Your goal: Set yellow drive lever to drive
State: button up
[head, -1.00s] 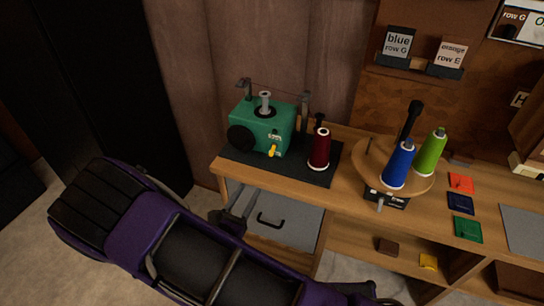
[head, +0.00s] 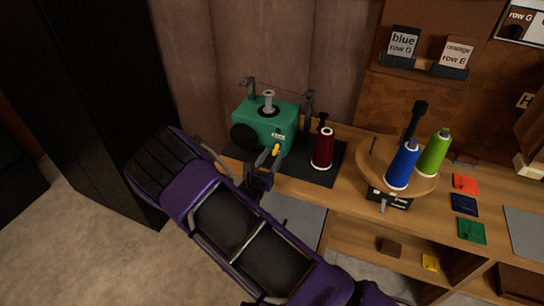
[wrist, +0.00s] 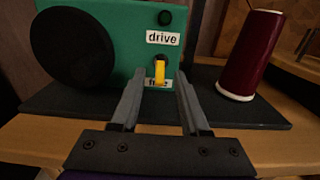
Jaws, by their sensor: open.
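The yellow drive lever (wrist: 159,70) is on the front of the green machine (wrist: 95,30), between a "drive" label (wrist: 163,38) above and a partly covered label below. The lever points down over the lower label, whose text is mostly hidden. In the head view the lever (head: 276,150) shows at the machine's front, just above my gripper. My gripper (wrist: 157,85) is open, its fingers on either side of the lever in the wrist view. I cannot tell whether they touch it; they look apart from it.
A dark red thread spool (head: 322,149) stands right of the machine on the dark mat (head: 325,176). Further right, a round wooden turntable (head: 372,155) holds blue (head: 402,165) and green (head: 433,154) spools. Coloured cards lie on the bench's right part.

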aim_at(276, 147)
grip_shut()
jog(key=shift+r, duration=0.1)
dwell(0.3)
jog(key=shift+r+g+p, duration=0.5)
jog(key=shift+g+p, duration=0.1)
jog(key=shift+p, duration=0.5)
jog(key=shift+r+g+y+p, duration=0.3)
jog(key=shift+g+y+p, duration=0.2)
jog(key=shift+g+p, duration=0.25)
jog(key=g, duration=0.1)
jog(key=r+g+y, duration=0.1)
jog(key=g, duration=0.1)
jog(key=shift+w+r, duration=0.1)
jog(key=shift+w, duration=0.05)
jog(key=shift+w+r+g+y, duration=0.1)
jog(key=shift+r+g+y, duration=0.2)
jog(key=shift+g, duration=0.55)
jog(key=shift+w+r+g+y, duration=0.1)
jog(key=shift+r+g+y, duration=0.15)
jog(key=shift+g, duration=0.55)
jog(key=shift+w+d+g+y, duration=0.1)
jog(key=shift+g+y, duration=0.15)
jog(key=shift+g, duration=0.05)
